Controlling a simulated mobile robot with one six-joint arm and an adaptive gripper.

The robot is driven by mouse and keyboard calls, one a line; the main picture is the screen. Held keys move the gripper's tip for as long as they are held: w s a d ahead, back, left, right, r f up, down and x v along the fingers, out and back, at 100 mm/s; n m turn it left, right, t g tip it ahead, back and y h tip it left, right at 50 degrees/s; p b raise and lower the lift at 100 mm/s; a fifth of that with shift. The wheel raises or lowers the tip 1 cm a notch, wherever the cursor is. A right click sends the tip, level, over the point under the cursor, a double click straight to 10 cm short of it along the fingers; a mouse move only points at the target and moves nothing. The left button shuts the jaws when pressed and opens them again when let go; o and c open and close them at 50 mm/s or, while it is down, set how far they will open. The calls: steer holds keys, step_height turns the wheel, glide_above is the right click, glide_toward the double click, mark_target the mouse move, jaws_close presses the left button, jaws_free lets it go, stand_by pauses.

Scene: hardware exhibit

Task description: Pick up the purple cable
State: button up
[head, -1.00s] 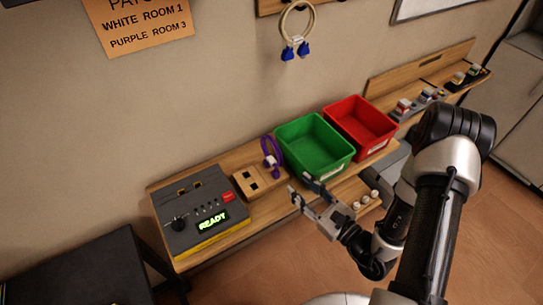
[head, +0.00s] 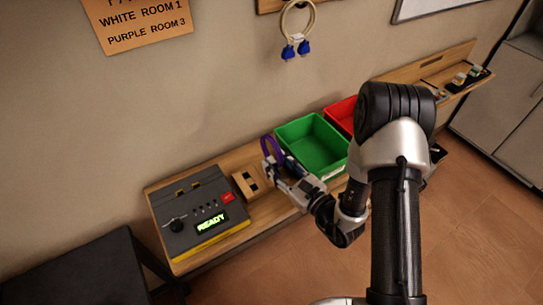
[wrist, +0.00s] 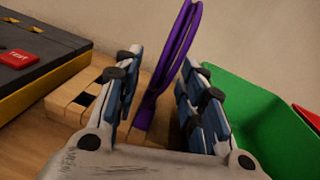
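The purple cable (head: 268,146) is a loop standing upright on the wooden shelf, between a small wooden block and the green bin. In the wrist view the purple cable (wrist: 175,57) rises between the two fingers of my gripper (wrist: 158,95). The fingers are apart, with a visible gap on each side of the cable. In the head view my gripper (head: 276,164) reaches the cable from the front right and covers its lower part. The cable's lower end is partly hidden in both views.
A wooden block with dark holes (head: 246,185) stands left of the cable. The grey and yellow tester (head: 186,213) reads READY. The green bin (head: 312,143) is close on the right, with the red bin (head: 341,114) behind my arm. A beige cable loop (head: 285,22) hangs on the wall.

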jaws_close()
stand_by(0.3)
steer(key=shift+r, duration=0.1)
